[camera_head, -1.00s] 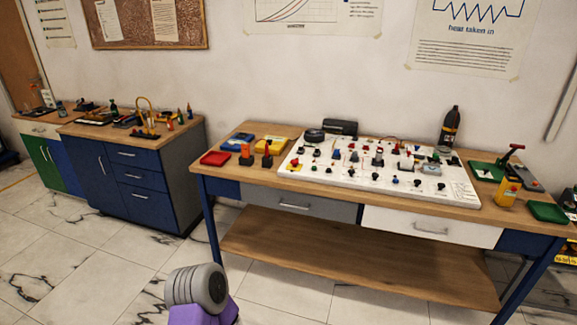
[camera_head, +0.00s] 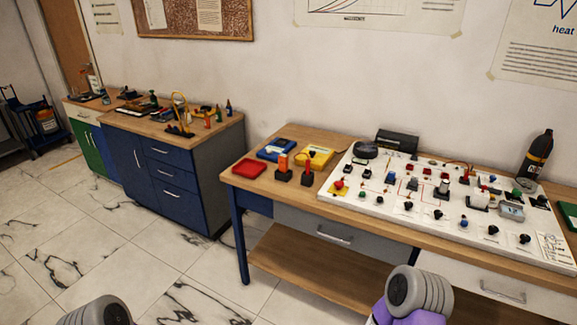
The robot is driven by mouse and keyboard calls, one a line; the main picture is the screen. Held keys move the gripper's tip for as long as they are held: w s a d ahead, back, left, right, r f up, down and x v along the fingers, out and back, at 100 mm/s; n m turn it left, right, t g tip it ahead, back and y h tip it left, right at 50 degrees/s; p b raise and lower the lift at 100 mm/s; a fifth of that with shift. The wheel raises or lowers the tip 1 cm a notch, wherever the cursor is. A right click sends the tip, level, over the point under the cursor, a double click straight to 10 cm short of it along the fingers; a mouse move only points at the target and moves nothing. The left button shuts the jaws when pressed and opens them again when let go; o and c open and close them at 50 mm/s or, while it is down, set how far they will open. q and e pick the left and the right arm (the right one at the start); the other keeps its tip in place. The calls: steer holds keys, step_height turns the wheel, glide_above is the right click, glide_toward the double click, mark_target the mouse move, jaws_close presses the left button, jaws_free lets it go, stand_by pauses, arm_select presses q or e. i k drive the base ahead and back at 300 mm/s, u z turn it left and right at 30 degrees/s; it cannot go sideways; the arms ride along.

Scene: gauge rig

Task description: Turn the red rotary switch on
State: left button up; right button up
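A white board (camera_head: 345,207) lies on the workbench at the right, carrying many small switches, knobs and parts. A small red knob on a yellow base (camera_head: 339,189) sits at its left front corner. Other small red parts stand along the back of the board. At this size I cannot tell for sure which one is the red rotary switch, or its setting. Grey rounded parts of my arms show at the bottom edge, well in front of the bench. No gripper fingers are in view.
The wooden workbench (camera_head: 252,184) holds a red box (camera_head: 249,168), a yellow device (camera_head: 315,157) and a black bottle (camera_head: 535,158). A blue drawer cabinet (camera_head: 177,196) stands to the left, with a gap between. The marble-tiled floor (camera_head: 150,270) in front is clear.

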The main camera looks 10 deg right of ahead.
mark_target(338, 184)
steer(key=z, duration=0.1)
steer(key=i, duration=1.05)
steer(key=z, duration=0.55)
